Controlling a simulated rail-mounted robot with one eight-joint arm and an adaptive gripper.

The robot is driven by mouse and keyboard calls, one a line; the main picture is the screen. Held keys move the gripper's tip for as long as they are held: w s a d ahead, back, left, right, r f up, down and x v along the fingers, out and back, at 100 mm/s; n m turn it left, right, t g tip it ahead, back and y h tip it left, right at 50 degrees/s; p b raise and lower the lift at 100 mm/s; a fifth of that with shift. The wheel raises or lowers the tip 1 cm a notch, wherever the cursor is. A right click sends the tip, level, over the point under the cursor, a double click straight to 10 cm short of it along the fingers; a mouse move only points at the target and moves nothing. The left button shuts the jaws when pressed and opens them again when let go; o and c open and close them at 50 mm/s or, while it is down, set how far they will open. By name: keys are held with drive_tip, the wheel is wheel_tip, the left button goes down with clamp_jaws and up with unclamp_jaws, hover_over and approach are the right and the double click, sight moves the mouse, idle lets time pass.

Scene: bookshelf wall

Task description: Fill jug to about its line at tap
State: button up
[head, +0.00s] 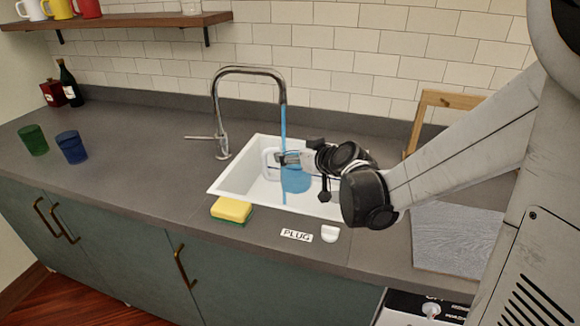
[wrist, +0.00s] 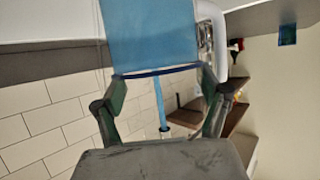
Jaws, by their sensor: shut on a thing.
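The tap (head: 250,72) is running, and a blue stream (head: 283,125) falls from its spout. The clear jug with blue water (head: 297,182) is over the white sink, under the spout. My gripper (head: 286,159) is shut on the jug near its top. In the wrist view, tilted nearly upside down, the jug's blue water (wrist: 152,35) reaches about a dark blue line (wrist: 158,71) around the jug. The stream (wrist: 160,105) comes toward the jug from the spout (wrist: 170,131). A white handle (wrist: 212,45) shows beside the jug. The contact of the fingertips is partly hidden.
A yellow sponge (head: 231,210), a PLUG label (head: 296,235) and a white plug (head: 330,233) lie on the front counter. Green (head: 33,140) and blue (head: 71,147) cups stand left. A grey board (head: 455,238) lies right. The counter left of the sink is mostly clear.

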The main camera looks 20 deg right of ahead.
drive_tip(key=shift+s+d, duration=0.15)
drive_tip(key=shift+s, duration=0.75)
drive_tip(key=shift+s+d, duration=0.1)
drive_tip(key=shift+s, duration=0.75)
